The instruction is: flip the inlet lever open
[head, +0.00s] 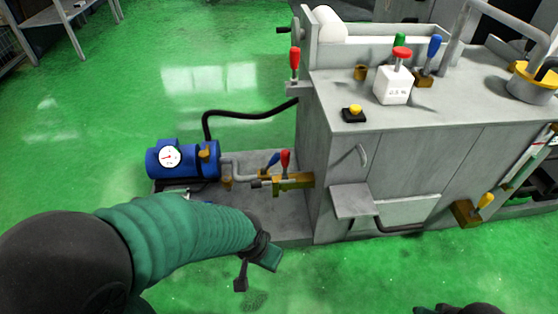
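A blue pump (183,160) with a white round gauge stands on a low grey plinth at the left of the machine. A pipe runs right from it to brass valve fittings. A blue lever (273,159) and a red lever (285,160) stand up side by side on these fittings. No label shows which one is the inlet lever. My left gripper (254,268) is in front of and below the levers, apart from them. Its fingers are spread and nothing is between them. Of my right gripper, only a dark part (456,309) shows at the bottom edge; its fingers cannot be made out.
The grey grinder cabinet (335,150) stands right of the levers, with a tray (353,201) jutting from its front. Other handles are red (294,59), blue (434,48) and yellow (486,200). A black hose (250,114) curves behind the pump. Green floor is open at left.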

